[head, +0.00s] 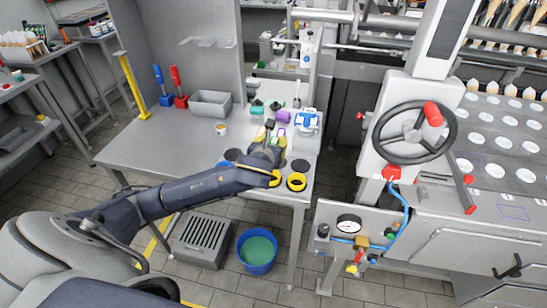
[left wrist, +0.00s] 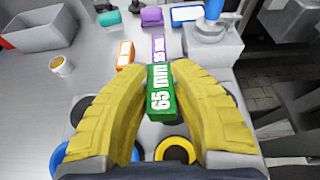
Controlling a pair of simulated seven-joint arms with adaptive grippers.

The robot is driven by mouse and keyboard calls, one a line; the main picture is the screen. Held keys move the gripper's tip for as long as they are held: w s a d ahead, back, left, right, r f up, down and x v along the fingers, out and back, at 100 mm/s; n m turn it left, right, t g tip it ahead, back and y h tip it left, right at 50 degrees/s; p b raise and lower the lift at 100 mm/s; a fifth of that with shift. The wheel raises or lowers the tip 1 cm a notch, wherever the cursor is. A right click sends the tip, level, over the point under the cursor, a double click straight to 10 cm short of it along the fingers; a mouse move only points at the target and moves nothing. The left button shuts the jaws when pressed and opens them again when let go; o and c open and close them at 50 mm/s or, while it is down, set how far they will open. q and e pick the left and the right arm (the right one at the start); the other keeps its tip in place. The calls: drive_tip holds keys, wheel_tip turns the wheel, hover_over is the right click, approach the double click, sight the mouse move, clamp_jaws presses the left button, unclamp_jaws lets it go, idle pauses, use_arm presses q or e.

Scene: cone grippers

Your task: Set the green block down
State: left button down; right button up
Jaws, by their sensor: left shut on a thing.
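The green block (left wrist: 160,95), marked "65 mm" in white, stands out between the yellow fingers of my left gripper (left wrist: 161,76) in the left wrist view. The gripper is shut on it, with a fingertip against each side. In the head view my left gripper (head: 268,146) is over the right part of the grey table (head: 170,152); the arm hides most of the block there. I cannot tell whether the block touches the surface below. A purple marked block (left wrist: 158,48) lies just beyond it, and an orange one (left wrist: 125,54) lies to the left. My right gripper is not in view.
A yellow ring (head: 296,182) lies near the table's front right edge. A small cup (head: 221,129), a grey bin (head: 210,103) and a blue-and-white device (head: 306,122) stand on the table. A handwheel machine (head: 412,135) is at the right.

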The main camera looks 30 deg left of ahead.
use_arm(q)
drive_tip(key=shift+f, duration=3.2)
drive_tip(key=shift+f, duration=0.1)
drive_tip(key=c, duration=1.2)
unclamp_jaws()
drive_tip(key=shift+s+r, duration=0.2)
drive_tip(key=v, duration=1)
drive_tip(key=shift+s+d+r, duration=0.15)
drive_tip(key=shift+s, duration=0.2)
drive_tip(key=shift+o, duration=0.8)
drive_tip(key=shift+s+d+r, duration=0.1)
drive_tip(key=shift+s+r, duration=0.05)
drive_tip(key=shift+s, duration=0.15)
